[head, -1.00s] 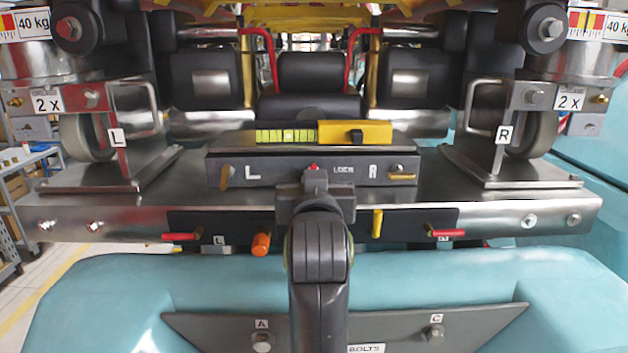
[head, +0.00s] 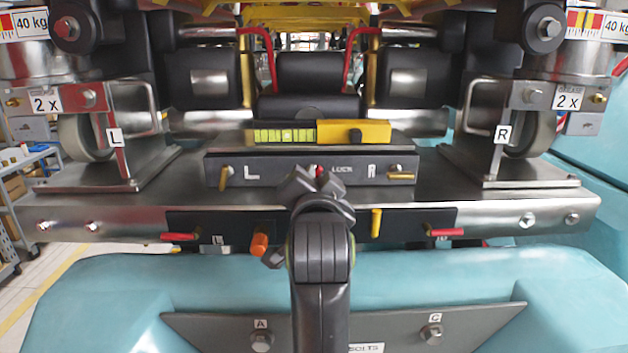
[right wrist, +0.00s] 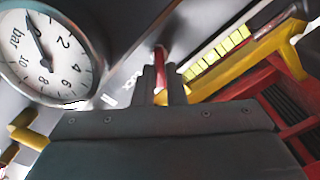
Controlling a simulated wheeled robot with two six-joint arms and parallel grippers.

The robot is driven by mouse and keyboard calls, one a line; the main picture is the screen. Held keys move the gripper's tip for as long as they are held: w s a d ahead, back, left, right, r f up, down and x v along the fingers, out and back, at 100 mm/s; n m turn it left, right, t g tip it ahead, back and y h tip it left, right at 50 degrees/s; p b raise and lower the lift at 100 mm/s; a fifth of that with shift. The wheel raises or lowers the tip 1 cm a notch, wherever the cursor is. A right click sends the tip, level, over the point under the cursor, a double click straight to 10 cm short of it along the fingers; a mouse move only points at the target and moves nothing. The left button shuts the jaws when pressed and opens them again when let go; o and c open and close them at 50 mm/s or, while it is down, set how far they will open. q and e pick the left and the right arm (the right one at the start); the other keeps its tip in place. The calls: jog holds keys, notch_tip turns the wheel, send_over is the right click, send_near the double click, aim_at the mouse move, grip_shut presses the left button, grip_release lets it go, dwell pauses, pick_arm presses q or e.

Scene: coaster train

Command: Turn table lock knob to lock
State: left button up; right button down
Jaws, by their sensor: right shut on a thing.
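The red lock knob (head: 317,168) sits on the dark front panel (head: 270,172), beside the white LOCK lettering and between the L and R marks. My right gripper (head: 318,182) reaches up to it from below. In the right wrist view, the fingers (right wrist: 163,84) are shut around the red knob (right wrist: 161,58), one on each side, and the gripper is turned relative to the panel. The fingers hide part of the knob, so its exact setting cannot be read. My left gripper is not in view.
A yellow spirit level (head: 355,132) lies above the panel. Brass levers stand by L (head: 225,175) and R (head: 401,175). Below hang an orange-handled lever (head: 260,244), a yellow one (head: 376,222) and red levers. A round gauge (right wrist: 48,55) fills the wrist view's upper left.

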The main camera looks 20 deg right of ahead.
jog(key=m, duration=0.5)
jog(key=shift+d+f+m, duration=0.1)
jog(key=shift+m, duration=0.2)
jog(key=shift+f+m, duration=0.1)
jog(key=shift+m, duration=2.1)
jog(key=c, duration=1.5)
grip_release()
